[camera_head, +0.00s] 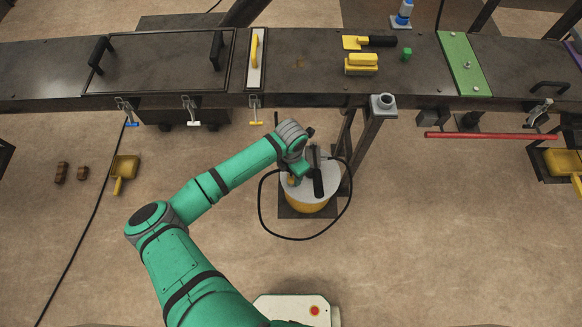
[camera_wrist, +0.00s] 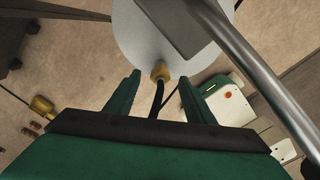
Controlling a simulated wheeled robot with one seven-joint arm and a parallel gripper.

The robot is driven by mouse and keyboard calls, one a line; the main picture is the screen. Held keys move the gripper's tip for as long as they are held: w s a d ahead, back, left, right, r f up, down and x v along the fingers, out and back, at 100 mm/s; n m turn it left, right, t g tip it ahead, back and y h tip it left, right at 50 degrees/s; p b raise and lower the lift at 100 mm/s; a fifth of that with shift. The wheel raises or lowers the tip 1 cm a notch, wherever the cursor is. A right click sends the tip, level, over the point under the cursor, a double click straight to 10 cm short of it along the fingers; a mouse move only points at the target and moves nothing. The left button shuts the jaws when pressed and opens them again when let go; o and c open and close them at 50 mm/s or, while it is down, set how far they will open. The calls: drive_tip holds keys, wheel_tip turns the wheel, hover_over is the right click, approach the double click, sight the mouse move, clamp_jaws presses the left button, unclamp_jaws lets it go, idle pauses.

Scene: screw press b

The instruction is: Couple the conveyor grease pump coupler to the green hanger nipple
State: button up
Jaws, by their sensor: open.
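The grease pump is a drum with a round pale lid (camera_head: 322,178) and a yellow body (camera_head: 308,205), standing on the floor below the conveyor. A brass coupler (camera_wrist: 160,72) with a black hose (camera_wrist: 158,97) shows at the lid's edge in the wrist view. My gripper (camera_wrist: 160,92) is open, with its green fingers on either side of the hose, just short of the coupler. In the head view my wrist partly covers the lid. A green plate (camera_head: 458,56) with small metal fittings lies on the conveyor at the right. I cannot tell which fitting is the hanger nipple.
A dark lever and metal bar (camera_wrist: 255,65) cross close in front of the wrist camera. The hose loop (camera_head: 261,205) spreads around the drum. A post (camera_head: 370,140) stands right of it. A red bar (camera_head: 490,136) juts out at the right. The floor between is largely clear.

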drive_tip(key=shift+f, duration=0.8)
drive_tip(key=c, duration=1.2)
drive_tip(key=shift+r, duration=0.1)
drive_tip(key=shift+r, duration=1.55)
drive_tip(key=shift+r, duration=0.6)
